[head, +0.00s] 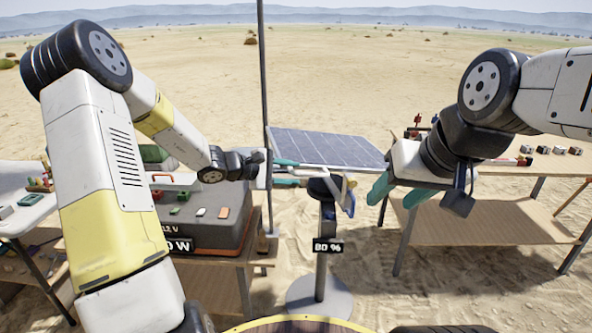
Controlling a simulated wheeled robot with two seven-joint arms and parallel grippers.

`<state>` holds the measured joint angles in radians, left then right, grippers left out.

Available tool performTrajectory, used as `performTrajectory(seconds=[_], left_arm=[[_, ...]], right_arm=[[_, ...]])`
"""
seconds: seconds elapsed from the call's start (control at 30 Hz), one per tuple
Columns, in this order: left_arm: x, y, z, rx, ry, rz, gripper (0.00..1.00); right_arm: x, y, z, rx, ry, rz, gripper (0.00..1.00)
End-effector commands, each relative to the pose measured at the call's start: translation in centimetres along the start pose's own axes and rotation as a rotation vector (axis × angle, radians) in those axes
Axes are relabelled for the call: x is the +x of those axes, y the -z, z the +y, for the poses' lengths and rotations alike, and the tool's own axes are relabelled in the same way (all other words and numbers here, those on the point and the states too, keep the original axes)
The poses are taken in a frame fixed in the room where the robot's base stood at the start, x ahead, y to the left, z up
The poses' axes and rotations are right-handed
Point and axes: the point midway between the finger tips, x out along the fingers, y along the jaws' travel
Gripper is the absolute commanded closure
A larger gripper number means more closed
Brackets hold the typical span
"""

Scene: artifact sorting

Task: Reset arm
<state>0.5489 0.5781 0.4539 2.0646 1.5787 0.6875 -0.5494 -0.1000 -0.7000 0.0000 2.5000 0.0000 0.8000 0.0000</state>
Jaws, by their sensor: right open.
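My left gripper (292,173) reaches in from the left. Its two teal fingers are apart and nothing shows between them. It is beside the top of a dark post stand (322,225) with a blue part (347,196), and I cannot tell whether it touches the stand. My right gripper (400,197) hangs down from the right arm, in front of the right table. Its teal fingers are spread wide and empty.
A solar panel (325,146) lies behind the stand. The stand bears an "80 %" label (328,247). A dark grey box (215,232) with small coloured pieces sits on the left table. The right wooden table (500,178) holds several small objects along its back. Open sand lies beyond.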

Motion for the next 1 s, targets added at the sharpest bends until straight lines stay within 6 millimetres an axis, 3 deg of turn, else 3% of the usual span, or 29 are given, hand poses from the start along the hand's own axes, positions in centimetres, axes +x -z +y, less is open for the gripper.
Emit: performTrajectory(seconds=[0.17, 0.37, 0.5, 0.7, 1.0], left_arm=[[-0.5, -1.7, 0.2, 0.062, 0.034, -0.012, 0.64], [-3.7, -8.8, -0.2, 0.345, 0.211, -0.053, 0.64], [-7.7, -13.5, -1.4, 0.567, 0.361, -0.055, 0.64], [-14.4, -18.1, -3.5, 0.856, 0.549, -0.006, 0.64], [-24.7, -20.6, -6.2, 1.191, 0.735, 0.159, 0.64]], right_arm=[[0.0, 0.0, 0.0, 0.000, 0.000, 0.000, 0.48], [0.0, 0.0, 0.0, 0.000, 0.000, 0.000, 0.48], [0.0, 0.0, 0.0, 0.000, 0.000, 0.000, 0.48], [0.0, 0.0, 0.0, 0.000, 0.000, 0.000, 0.48], [0.0, 0.0, 0.0, 0.000, 0.000, 0.000, 0.48]])
